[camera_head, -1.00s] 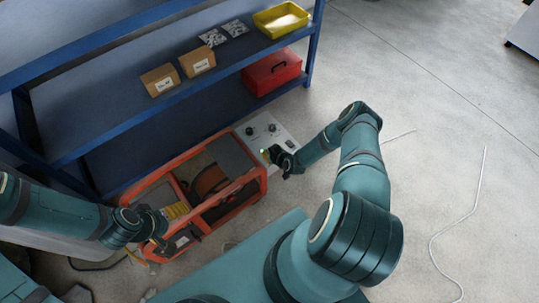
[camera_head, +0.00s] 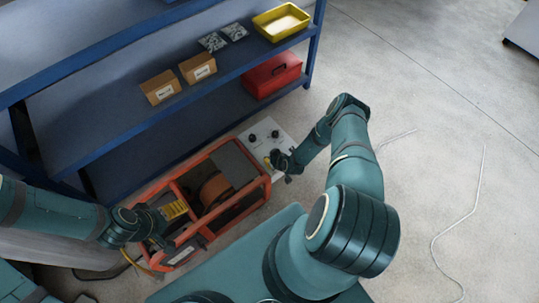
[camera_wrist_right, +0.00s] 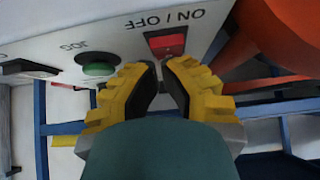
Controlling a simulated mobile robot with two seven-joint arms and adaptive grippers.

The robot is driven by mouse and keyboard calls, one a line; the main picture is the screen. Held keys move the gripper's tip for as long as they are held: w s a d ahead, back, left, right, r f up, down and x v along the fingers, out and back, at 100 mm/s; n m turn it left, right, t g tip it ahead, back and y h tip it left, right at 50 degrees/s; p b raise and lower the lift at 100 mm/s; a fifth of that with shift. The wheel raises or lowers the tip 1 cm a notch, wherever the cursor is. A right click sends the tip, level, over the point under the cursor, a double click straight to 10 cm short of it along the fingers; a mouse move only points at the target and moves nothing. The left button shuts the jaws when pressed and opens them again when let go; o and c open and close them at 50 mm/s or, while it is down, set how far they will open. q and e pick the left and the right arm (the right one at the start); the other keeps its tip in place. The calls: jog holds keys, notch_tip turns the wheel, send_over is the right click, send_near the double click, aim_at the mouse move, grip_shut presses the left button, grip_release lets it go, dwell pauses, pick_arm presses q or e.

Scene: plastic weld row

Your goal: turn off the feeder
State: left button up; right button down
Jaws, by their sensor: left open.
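The feeder is an orange-framed unit (camera_head: 250,204) with a brown reel inside and a pale control panel (camera_head: 258,130) at its far right end. In the right wrist view the panel is upside down. Its red ON / OFF switch (camera_wrist_right: 165,42) is just beyond my right fingertips; contact cannot be told. A green JOG button (camera_wrist_right: 98,69) is left of it. My right gripper (camera_wrist_right: 161,72) points at the panel, yellow fingers close together with a narrow gap, and shows in the head view (camera_head: 277,160). My left gripper (camera_head: 160,224) is open at the feeder's near left end.
A blue shelf rack (camera_head: 150,122) stands behind the feeder. It holds cardboard boxes (camera_head: 198,69), a yellow tray (camera_head: 270,33) and a red case (camera_head: 270,76). A cable (camera_head: 468,215) lies on the floor at right, where there is free room.

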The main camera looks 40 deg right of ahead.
jog(key=shift+s+r, duration=0.15)
jog(key=shift+s, duration=0.9)
jog(key=shift+s+d, duration=0.1)
jog(key=shift+s, duration=0.35)
pick_arm(q)
jog(key=shift+s+r, duration=0.3)
jog(key=shift+s, duration=0.35)
